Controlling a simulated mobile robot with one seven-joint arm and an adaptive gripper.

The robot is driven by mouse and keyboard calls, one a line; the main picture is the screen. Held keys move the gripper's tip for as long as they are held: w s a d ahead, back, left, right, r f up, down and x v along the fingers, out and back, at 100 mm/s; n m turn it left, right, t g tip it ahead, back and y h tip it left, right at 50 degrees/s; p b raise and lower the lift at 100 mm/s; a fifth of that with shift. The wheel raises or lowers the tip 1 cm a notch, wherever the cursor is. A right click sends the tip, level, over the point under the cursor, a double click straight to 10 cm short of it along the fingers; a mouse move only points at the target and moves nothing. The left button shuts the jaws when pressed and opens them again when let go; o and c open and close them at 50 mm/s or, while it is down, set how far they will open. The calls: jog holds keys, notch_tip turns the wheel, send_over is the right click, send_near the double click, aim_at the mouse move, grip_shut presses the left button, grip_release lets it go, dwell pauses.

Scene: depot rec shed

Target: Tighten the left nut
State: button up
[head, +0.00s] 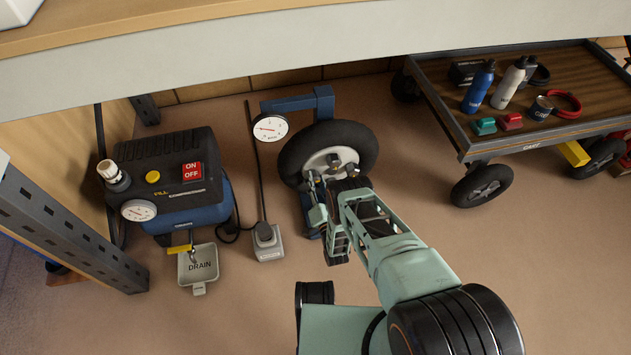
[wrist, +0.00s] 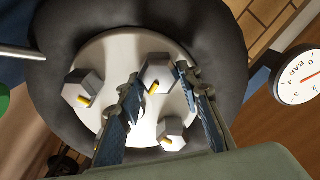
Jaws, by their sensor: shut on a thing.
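The wheel (head: 362,140) with a black tyre and pale hub stands on a blue stand. Its hub carries grey hex nuts with yellow marks. In the wrist view the left nut (wrist: 158,72) sits between the fingers of my gripper (wrist: 160,82), which is shut on it. A second nut (wrist: 84,88) is clear of the fingers, at the left of that view. A third nut (wrist: 172,134) lies below the gripped one, partly near the fingers. In the head view my gripper (head: 316,184) is at the hub's left side and hides the gripped nut.
A blue compressor (head: 190,205) with ON/OFF buttons stands at left, a drain tray (head: 198,265) in front of it. A pressure gauge (head: 270,127) is beside the tyre. A cart (head: 455,125) with bottles stands at right. A shelf edge (head: 300,45) crosses above.

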jog(key=shift+w+m, duration=0.15)
jog(key=shift+m, duration=0.35)
jog(key=o, duration=1.2)
jog(key=shift+c, duration=0.2)
jog(key=shift+r, duration=5.05)
